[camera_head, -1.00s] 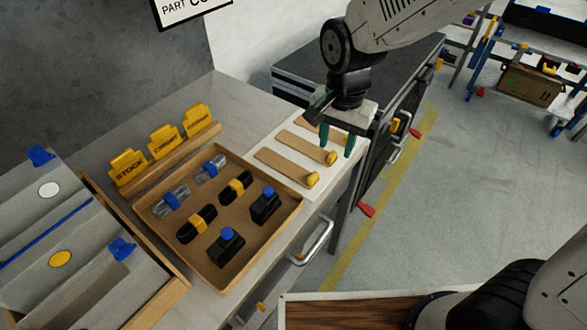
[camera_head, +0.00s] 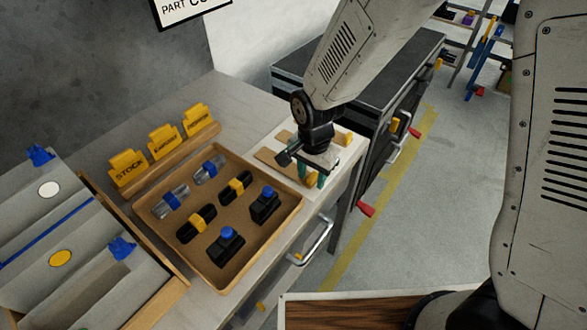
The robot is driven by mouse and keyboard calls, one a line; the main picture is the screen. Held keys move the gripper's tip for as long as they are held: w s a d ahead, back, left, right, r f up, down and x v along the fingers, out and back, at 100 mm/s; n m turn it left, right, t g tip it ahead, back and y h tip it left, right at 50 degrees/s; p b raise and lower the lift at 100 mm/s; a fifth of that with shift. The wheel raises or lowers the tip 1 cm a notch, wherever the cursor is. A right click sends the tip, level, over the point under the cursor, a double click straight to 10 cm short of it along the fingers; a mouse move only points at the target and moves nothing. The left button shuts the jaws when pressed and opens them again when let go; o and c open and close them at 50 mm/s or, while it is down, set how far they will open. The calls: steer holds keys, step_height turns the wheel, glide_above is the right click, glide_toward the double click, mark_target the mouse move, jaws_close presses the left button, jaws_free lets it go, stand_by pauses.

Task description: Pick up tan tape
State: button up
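Several tan strips with yellow ends, the only tan tape-like things I can make out, lie side by side on a white board on the bench. The nearest tan strip (camera_head: 272,160) has its yellow end (camera_head: 313,181) under my gripper. Another tan strip (camera_head: 284,136) lies behind it, mostly covered by my wrist. My gripper (camera_head: 311,176) points down over the nearest strip, its green fingers apart on either side near the yellow end. I cannot tell whether the fingers touch the strip.
A brown tray (camera_head: 222,281) with black, clear, blue and yellow parts sits left of the board. Yellow label cards (camera_head: 165,141) stand behind it. Grey bins (camera_head: 40,215) are at far left. A dark cabinet (camera_head: 385,70) stands behind, and a metal handle (camera_head: 318,238) juts from the bench front.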

jaws_close()
steer(key=shift+r, duration=0.15)
